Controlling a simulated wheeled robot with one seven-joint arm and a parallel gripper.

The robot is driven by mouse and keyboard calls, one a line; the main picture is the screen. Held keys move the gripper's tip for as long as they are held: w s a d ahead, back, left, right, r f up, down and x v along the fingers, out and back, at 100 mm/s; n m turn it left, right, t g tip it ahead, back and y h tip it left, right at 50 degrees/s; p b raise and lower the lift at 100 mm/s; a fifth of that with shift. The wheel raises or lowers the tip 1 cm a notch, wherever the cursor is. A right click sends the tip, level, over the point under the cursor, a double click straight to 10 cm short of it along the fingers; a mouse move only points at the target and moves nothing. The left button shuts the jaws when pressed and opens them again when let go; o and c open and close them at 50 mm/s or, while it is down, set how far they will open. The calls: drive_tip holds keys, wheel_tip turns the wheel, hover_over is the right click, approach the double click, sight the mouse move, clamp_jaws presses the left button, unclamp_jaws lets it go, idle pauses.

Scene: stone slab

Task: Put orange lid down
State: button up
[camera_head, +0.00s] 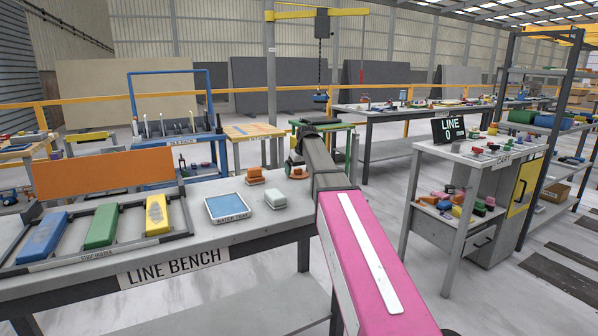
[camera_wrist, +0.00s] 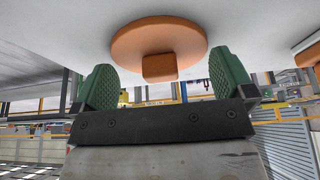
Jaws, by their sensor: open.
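The orange lid (camera_wrist: 160,42) is a round disc with a small block-shaped knob. It rests on the pale top of the line bench (camera_head: 222,240), and the wrist view shows it upside down. My gripper (camera_wrist: 170,85) has its two green pads apart, one on each side of the knob, with visible gaps and nothing between them in grip. In the head view the orange lid (camera_head: 299,173) shows at the bench's far right end, beside my gripper (camera_head: 293,164), partly hidden by my arm.
Another orange piece (camera_head: 254,176) stands just left of the lid. A pale block (camera_head: 275,198) and a blue-topped tray (camera_head: 228,207) lie nearer. A rack (camera_head: 98,232) holds blue, green and yellow blocks at left. A cart (camera_head: 480,155) stands right.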

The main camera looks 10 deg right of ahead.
drive_tip(key=v, duration=1.1)
drive_tip(key=shift+r, duration=0.35)
drive_tip(key=shift+s, duration=0.1)
